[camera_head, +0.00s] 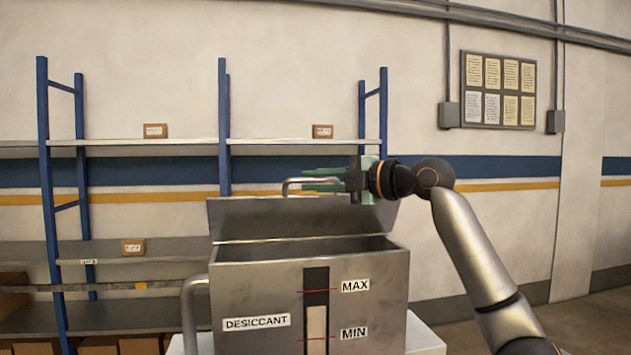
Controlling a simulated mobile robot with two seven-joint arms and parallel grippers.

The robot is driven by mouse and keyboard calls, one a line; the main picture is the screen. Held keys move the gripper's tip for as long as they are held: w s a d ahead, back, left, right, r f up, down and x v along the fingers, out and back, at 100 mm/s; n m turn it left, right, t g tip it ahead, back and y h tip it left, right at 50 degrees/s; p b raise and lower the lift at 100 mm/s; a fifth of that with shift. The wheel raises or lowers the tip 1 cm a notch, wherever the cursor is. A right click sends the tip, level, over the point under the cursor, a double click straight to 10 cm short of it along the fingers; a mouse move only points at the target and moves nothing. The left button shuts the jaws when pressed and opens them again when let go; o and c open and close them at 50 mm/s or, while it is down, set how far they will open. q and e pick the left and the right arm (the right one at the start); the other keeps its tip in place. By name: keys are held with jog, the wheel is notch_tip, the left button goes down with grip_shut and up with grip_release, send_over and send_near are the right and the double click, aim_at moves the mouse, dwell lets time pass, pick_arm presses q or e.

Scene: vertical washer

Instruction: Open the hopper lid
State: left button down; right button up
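A grey metal hopper (250,290) labelled DESICCANT stands in the middle of the view, its top open toward me. Its lid (235,218) is raised at the back edge, tilted up, and the dark inside of the hopper shows. The lid's bar handle (287,186) is at the lid's upper edge. My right gripper (322,180) reaches in from the right at the handle, with its green fingers just above and below the bar. Whether the fingers press on the bar cannot be told. My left gripper is not in view.
Blue-framed shelves (222,120) with small boxes (155,131) stand behind and to the left. A curved metal pipe (188,310) runs along the hopper's left side. A notice board (498,90) hangs on the wall at right. Open floor shows at the lower right.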

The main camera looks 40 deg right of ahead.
jog(key=o, duration=0.4)
jog(key=shift+f, duration=0.1)
jog(key=shift+s, duration=0.1)
jog(key=shift+s+d, duration=0.15)
jog(key=shift+s, duration=0.15)
jog(key=b+v, duration=0.4)
jog(key=v, duration=0.8)
